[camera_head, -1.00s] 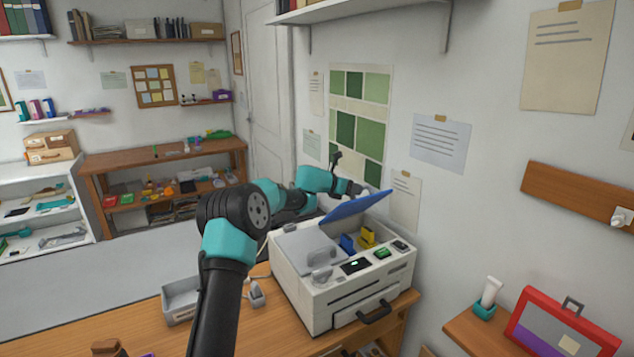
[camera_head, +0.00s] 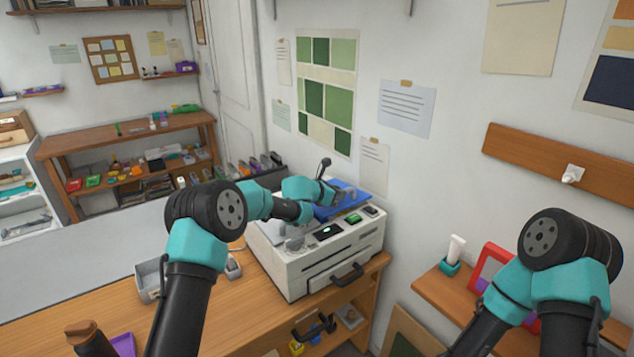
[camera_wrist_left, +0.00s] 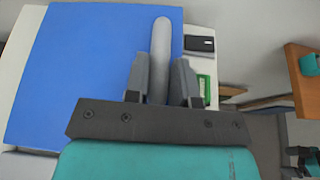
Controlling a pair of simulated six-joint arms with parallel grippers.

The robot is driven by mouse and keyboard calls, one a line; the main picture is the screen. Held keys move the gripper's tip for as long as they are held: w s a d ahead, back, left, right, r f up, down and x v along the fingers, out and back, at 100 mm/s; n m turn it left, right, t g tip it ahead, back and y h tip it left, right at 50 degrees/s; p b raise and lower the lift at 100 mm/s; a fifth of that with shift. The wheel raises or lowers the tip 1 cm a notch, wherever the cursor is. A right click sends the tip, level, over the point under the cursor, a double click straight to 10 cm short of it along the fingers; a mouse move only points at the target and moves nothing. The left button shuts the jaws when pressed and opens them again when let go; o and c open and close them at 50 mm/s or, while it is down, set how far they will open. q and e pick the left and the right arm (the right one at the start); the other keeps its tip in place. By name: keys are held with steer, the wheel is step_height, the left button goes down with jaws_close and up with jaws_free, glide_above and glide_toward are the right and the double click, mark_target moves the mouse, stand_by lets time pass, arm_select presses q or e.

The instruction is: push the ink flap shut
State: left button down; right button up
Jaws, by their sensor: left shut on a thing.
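The blue ink flap (camera_head: 330,212) lies low and close to flat over the top of the white printer (camera_head: 320,272). In the left wrist view the flap (camera_wrist_left: 80,70) fills much of the left and middle as a broad blue panel. My left gripper (camera_head: 343,192) is right above the flap. In the wrist view its two fingers (camera_wrist_left: 160,78) are shut on a grey round-ended bar (camera_wrist_left: 161,40), which lies across the flap's right part. I cannot tell whether the bar touches the flap. The ink wells under the flap are hidden. My right gripper is out of view.
The wall with papers is close behind. A small shelf (camera_head: 430,290) is at right.

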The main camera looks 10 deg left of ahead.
arm_select(q)
steer(key=shift+s+d+f, duration=0.15)
steer(key=shift+s+f, duration=0.05)
steer(key=shift+f, duration=0.45)
steer(key=shift+s+d+f, duration=0.1)
steer(key=shift+s+f, duration=0.1)
steer(key=shift+f, duration=0.45)
steer(key=c, duration=1)
jaws_free()
steer(key=shift+r, duration=0.1)
steer(key=v, duration=1.7)
steer(key=shift+s+a, duration=0.15)
